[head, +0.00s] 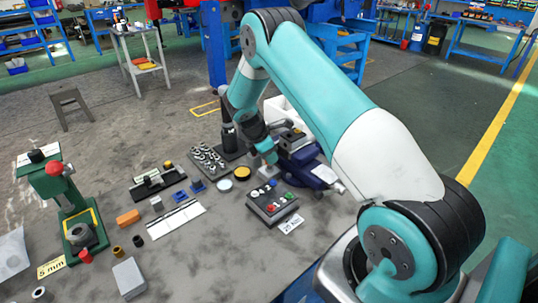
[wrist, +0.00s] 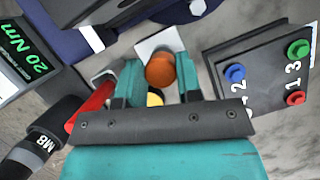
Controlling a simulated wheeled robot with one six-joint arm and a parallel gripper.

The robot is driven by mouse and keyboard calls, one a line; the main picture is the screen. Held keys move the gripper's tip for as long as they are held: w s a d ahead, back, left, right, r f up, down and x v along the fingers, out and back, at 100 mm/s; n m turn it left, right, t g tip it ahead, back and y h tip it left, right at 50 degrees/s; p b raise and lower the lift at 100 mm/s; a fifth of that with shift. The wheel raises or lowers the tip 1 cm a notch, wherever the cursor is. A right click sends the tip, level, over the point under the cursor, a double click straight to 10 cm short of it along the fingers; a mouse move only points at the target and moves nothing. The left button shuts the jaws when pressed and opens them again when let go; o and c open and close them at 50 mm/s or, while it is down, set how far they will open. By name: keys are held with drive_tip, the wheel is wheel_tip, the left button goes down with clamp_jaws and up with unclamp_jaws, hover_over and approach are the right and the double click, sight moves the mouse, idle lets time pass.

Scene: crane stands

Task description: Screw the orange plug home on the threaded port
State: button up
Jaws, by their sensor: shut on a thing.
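My gripper (wrist: 160,72) has its two teal fingers closed on the sides of the orange plug (wrist: 160,68), a round knob seen from above. The plug sits over a pale grey-white block (wrist: 158,43) whose corner shows beyond the fingers. The threaded port itself is hidden under the plug, and I cannot tell how deep the plug sits. In the head view my gripper (head: 266,156) is low over the bench, beside the vise, and the plug cannot be made out there.
A button box (wrist: 262,75) stands close on the right; it shows in the head view (head: 272,203) in front of the gripper. The blue vise (head: 312,168) is close behind.

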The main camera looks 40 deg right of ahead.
drive_tip(key=shift+f+b, duration=0.3)
drive_tip(key=shift+f, duration=0.4)
drive_tip(key=o, duration=0.9)
drive_tip(key=shift+r, duration=0.1)
drive_tip(key=shift+p+v, duration=1.95)
drive_tip(key=shift+v, duration=0.5)
drive_tip(key=b+v, duration=0.1)
drive_tip(key=v, duration=1.6)
drive_tip(key=shift+r, duration=0.2)
